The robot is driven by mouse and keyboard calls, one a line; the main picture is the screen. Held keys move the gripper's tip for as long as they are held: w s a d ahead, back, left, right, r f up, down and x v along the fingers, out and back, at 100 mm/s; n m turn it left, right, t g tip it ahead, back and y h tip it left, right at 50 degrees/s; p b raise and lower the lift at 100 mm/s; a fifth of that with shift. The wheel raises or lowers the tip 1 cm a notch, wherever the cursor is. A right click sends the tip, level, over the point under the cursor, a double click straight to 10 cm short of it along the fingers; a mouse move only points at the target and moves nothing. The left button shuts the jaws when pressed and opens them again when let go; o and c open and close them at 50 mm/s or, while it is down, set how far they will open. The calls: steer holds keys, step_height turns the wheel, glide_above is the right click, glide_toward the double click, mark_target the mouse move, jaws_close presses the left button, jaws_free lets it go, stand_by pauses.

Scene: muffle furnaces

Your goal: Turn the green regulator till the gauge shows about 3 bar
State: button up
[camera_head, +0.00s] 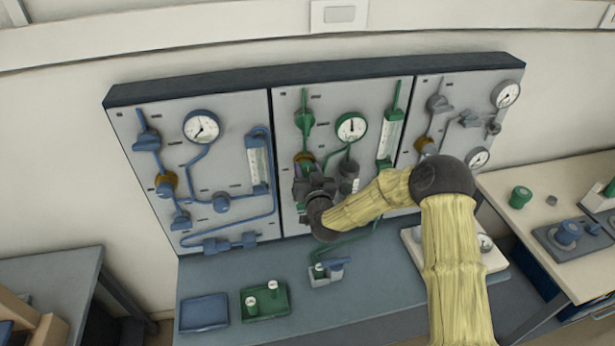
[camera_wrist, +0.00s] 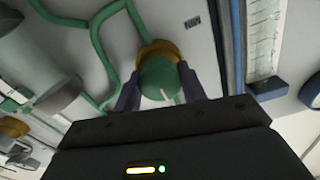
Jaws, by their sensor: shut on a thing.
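The green regulator knob (camera_wrist: 160,80) with a brass collar (camera_wrist: 158,50) sits between my fingers in the wrist view. A short white mark shows on the knob. My gripper (camera_wrist: 158,88) is shut on it, one dark finger at each side. In the head view my gripper (camera_head: 307,172) is at the left part of the middle panel and hides most of the regulator; only some brass (camera_head: 304,157) shows above it. The round white gauge (camera_head: 351,126) of the green line is uncovered to the upper right. Its needle points roughly upward; the scale is too small to read.
A green valve (camera_head: 305,119) is above my gripper, and a grey cylinder (camera_head: 349,178) is close on its right. The blue-line panel (camera_head: 222,179) is left. My forearm crosses the middle panel's lower right. Trays (camera_head: 204,311) lie on the bench below.

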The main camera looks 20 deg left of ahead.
steer(key=shift+m, duration=0.4)
steer(key=o, duration=1)
steer(key=shift+d, duration=0.1)
steer(key=shift+b, duration=0.3)
steer(key=shift+b+v, duration=3.05)
steer(key=shift+v, duration=5.65)
steer(key=shift+d, duration=0.1)
